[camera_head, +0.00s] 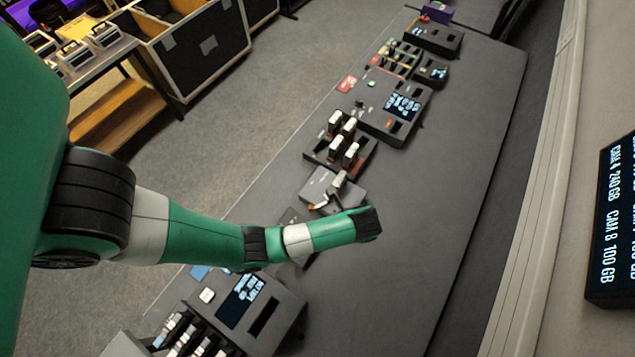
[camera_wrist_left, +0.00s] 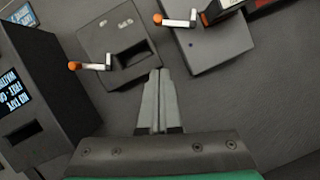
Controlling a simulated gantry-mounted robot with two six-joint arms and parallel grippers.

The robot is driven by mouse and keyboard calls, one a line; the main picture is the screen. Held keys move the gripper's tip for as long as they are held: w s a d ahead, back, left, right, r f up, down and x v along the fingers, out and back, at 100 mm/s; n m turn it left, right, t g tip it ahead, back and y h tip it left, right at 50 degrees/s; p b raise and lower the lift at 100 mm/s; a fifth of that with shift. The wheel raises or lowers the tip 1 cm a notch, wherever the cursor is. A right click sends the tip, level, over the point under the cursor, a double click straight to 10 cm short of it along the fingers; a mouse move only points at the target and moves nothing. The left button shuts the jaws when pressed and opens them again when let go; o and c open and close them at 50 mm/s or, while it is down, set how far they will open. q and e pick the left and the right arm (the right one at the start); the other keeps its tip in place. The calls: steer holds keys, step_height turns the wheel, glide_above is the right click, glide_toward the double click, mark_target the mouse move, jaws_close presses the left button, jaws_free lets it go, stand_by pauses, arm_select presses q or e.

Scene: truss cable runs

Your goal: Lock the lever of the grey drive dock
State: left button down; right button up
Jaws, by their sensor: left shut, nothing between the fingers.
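The grey drive dock (camera_wrist_left: 215,48) is at the upper right of the left wrist view. A dark drive (camera_wrist_left: 218,10) stands at its far part, cut by the frame edge. Its silver lever (camera_wrist_left: 178,22) has an orange knob. In the head view the dock (camera_head: 318,186) lies just beyond my left wrist, with its orange-tipped lever (camera_head: 317,206). A darker dock (camera_wrist_left: 103,40) with an empty slot and a similar lever (camera_wrist_left: 90,66) is to its left. My left gripper (camera_wrist_left: 158,74) is shut and empty, its tips pointing toward the gap between the docks, apart from both levers. My right gripper is not in view.
A dock with a lit screen (camera_wrist_left: 12,90) stands at the left of the wrist view. In the head view a rack of upright drives (camera_head: 340,145) and more units are farther along the table. The table's right side (camera_head: 430,220) is clear.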

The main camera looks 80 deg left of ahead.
mark_target(321, 203)
arm_select(q)
steer(key=b+x, duration=0.2)
steer(key=x, duration=0.8)
steer(key=shift+f+b, duration=0.1)
steer(key=shift+b, duration=0.3)
steer(key=shift+s+a+p, duration=0.15)
steer(key=shift+s+a, duration=0.1)
steer(key=shift+a, duration=0.4)
steer(key=shift+s+a+p, duration=0.1)
steer(key=shift+s+a, duration=0.15)
steer(key=shift+a, duration=0.35)
steer(key=shift+s+a+p, duration=0.15)
steer(key=shift+s+a, duration=0.05)
steer(key=shift+a, duration=0.45)
steer(key=shift+s+a+m+p, duration=0.15)
steer(key=shift+m+p, duration=0.15)
steer(key=shift+p, duration=0.15)
